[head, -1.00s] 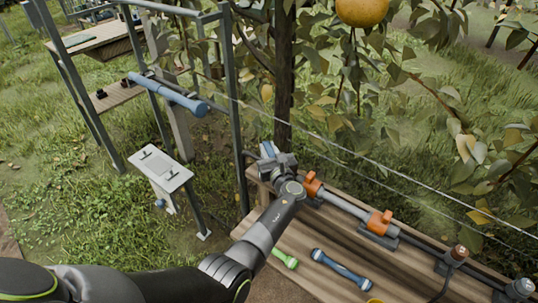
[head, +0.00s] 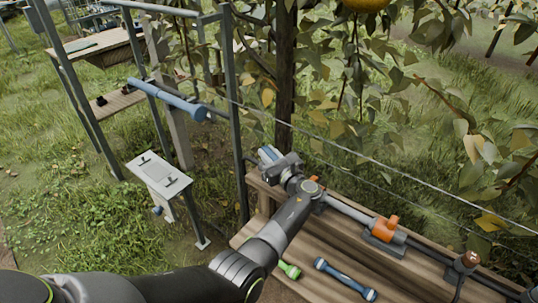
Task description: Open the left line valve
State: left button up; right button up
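My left gripper (head: 268,155) is at the left end of the pipe line on the wooden bench, in the head view. Its fingers point away and to the upper left, and I cannot tell whether they are open or shut. An orange valve (head: 311,186) at the left of the pipe is mostly hidden behind my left wrist; only a small part shows. A second orange valve (head: 385,229) sits farther right on the grey pipe (head: 348,209), fully visible with its handle up. My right gripper is not in view.
A blue tool (head: 344,279) and a green tool (head: 289,270) lie on the wooden bench (head: 310,240). A brown-capped fitting (head: 466,262) stands right on the pipe. A wire runs above the bench, before a tree trunk (head: 285,80). A metal frame (head: 236,120) stands left.

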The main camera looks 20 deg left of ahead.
aim_at(269, 151)
pick_arm(q)
jog(key=o, duration=0.4)
notch_tip(269, 151, up, 10)
jog(key=shift+r+p, duration=0.1)
jog(key=shift+p, duration=0.9)
